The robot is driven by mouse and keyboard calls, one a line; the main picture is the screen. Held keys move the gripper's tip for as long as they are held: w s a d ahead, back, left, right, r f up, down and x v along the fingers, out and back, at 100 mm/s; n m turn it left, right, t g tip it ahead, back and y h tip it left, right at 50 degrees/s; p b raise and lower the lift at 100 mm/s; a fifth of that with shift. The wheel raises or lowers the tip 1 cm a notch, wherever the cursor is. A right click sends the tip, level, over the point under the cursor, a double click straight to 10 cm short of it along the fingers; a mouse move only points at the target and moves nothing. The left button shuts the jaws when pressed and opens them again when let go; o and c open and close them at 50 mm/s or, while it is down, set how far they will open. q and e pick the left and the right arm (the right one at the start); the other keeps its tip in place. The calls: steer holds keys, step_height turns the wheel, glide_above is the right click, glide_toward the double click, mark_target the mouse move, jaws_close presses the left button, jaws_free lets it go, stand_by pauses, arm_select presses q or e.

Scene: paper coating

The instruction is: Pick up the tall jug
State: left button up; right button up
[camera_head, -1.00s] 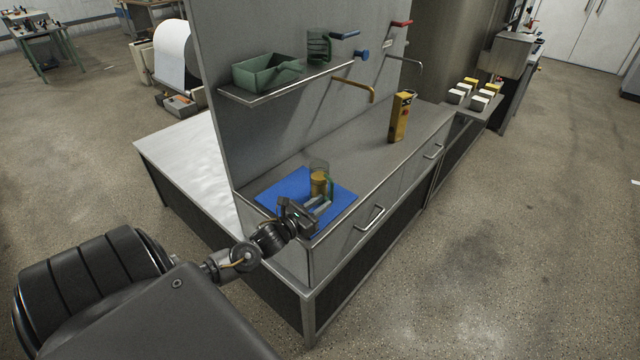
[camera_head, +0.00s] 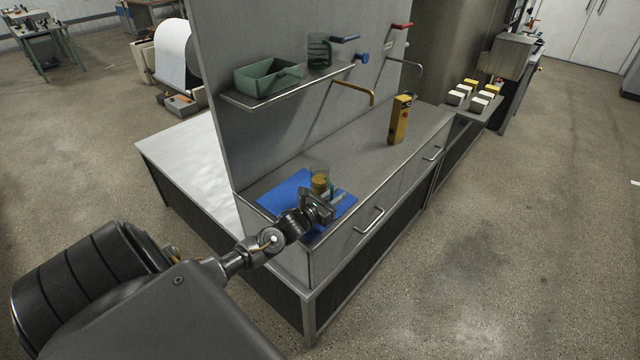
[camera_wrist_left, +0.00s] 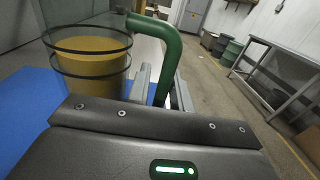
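A clear jug (camera_head: 319,184) with amber contents and a green handle stands upright on the blue mat (camera_head: 278,197) at the near end of the counter. In the left wrist view the jug (camera_wrist_left: 90,62) fills the upper left, and its green handle (camera_wrist_left: 170,60) comes down in front of the gripper. My left gripper (camera_head: 334,197) is at the handle side of the jug. In the wrist view its fingers (camera_wrist_left: 162,92) show on either side of the handle, with a gap to the left finger; it looks open. Contact is unclear. My right gripper is not in view.
A shelf (camera_head: 300,87) above the counter holds a green tray (camera_head: 268,78) and a dark green vessel (camera_head: 319,50). A yellow device (camera_head: 400,120) stands farther along the counter. The counter between it and the mat is clear.

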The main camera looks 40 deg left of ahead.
arm_select(q)
jaws_close()
steer(key=shift+r, duration=0.1)
